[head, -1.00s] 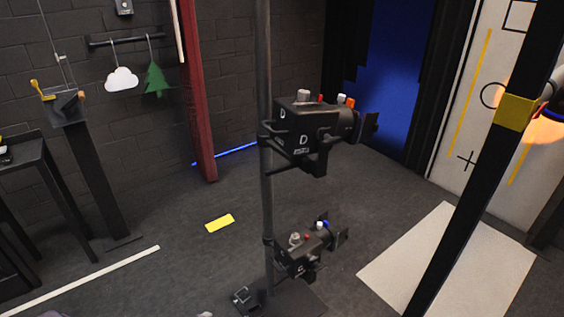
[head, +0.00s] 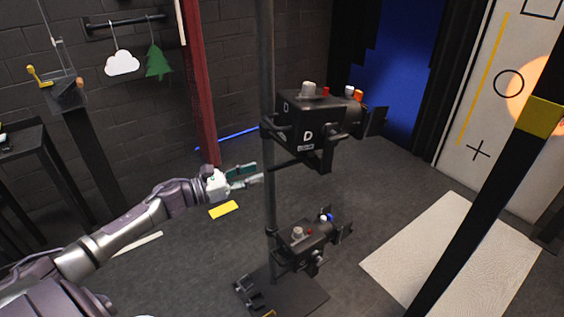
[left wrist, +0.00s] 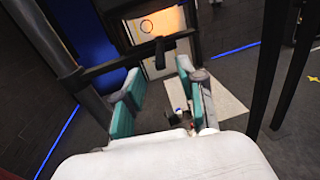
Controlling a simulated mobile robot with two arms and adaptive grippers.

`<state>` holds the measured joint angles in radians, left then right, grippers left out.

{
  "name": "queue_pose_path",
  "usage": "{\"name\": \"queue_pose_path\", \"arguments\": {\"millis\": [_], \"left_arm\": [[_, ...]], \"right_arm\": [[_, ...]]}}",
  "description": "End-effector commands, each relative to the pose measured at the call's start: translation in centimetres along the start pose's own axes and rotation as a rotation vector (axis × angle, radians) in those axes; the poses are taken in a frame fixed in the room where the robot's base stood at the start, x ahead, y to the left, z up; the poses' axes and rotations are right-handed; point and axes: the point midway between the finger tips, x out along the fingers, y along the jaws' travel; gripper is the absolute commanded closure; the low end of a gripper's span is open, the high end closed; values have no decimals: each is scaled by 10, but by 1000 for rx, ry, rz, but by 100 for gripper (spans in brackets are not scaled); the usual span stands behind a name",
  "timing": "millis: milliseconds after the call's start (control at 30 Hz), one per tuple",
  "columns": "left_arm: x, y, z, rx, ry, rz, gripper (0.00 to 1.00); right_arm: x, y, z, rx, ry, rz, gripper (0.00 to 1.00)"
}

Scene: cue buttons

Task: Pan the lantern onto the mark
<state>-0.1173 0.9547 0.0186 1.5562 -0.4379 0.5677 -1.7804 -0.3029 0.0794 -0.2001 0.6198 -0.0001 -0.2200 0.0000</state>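The upper black lantern (head: 308,122), marked D, hangs on a dark upright pole (head: 267,60). A dark handle bar (head: 290,166) projects left under it. A similar lantern (head: 305,240) is lower down. A pale wall panel bears a circle mark (head: 508,83), a cross (head: 478,151) and part of a square (head: 520,12). An orange light patch (head: 535,88) overlaps the circle's right side. My left gripper (head: 248,175) is by the pole, near the bar's left end. In the left wrist view its teal-padded fingers (left wrist: 167,82) are apart, with a dark bar (left wrist: 140,58) beyond. My right gripper is not in view.
A dark post with a yellow band (head: 543,115) crosses the right foreground. A white mat (head: 450,250) lies on the floor. A stand with a yellow lever (head: 38,76) is at left, beside a hanging cloud (head: 122,63) and tree (head: 157,62).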

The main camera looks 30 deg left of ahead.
Motion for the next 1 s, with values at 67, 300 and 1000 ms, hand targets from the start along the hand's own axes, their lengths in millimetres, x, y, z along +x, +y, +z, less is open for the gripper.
{"name": "queue_pose_path", "arguments": {"millis": [67,300,1000], "left_arm": [[15,1,5,1,-4,0,60],[58,1,4,-1,-4,3,60],[92,0,0,-2,1,2,70]], "right_arm": [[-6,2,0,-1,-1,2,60],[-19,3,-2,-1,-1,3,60],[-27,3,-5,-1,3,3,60]]}}
